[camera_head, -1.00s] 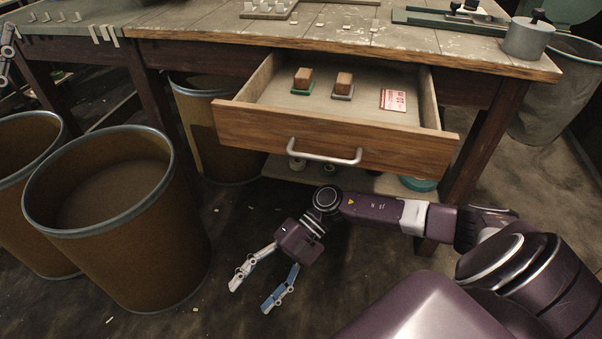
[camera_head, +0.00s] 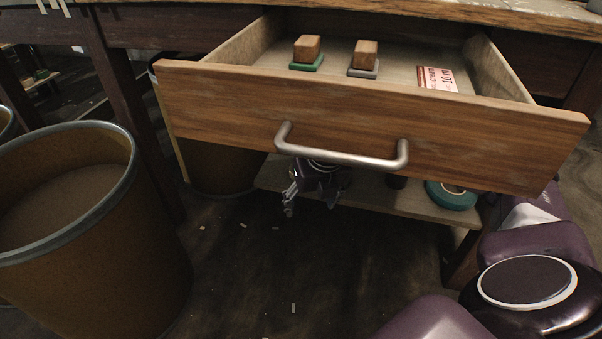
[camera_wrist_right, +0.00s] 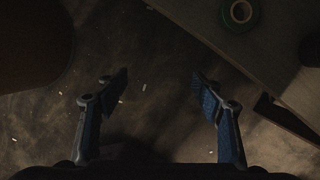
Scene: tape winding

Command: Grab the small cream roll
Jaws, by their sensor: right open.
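I cannot make out a small cream roll in either view now; the drawer front and my right arm hide part of the lower shelf (camera_head: 415,205). My right gripper (camera_head: 308,200) is below the drawer handle, partly hidden by the drawer front, beside the shelf's left end. In the right wrist view the right gripper (camera_wrist_right: 158,92) is open and empty, its two blue-padded fingers wide apart over the dark floor. A teal roll (camera_head: 451,195) lies flat on the shelf; it also shows in the right wrist view (camera_wrist_right: 238,14). My left gripper is out of view.
The open drawer (camera_head: 370,120) juts out above the shelf, with a metal handle (camera_head: 340,157). It holds two wooden-topped stamps and a red-and-white card (camera_head: 437,78). A dark round object (camera_head: 397,182) stands on the shelf. A large brown bin (camera_head: 90,250) stands at left.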

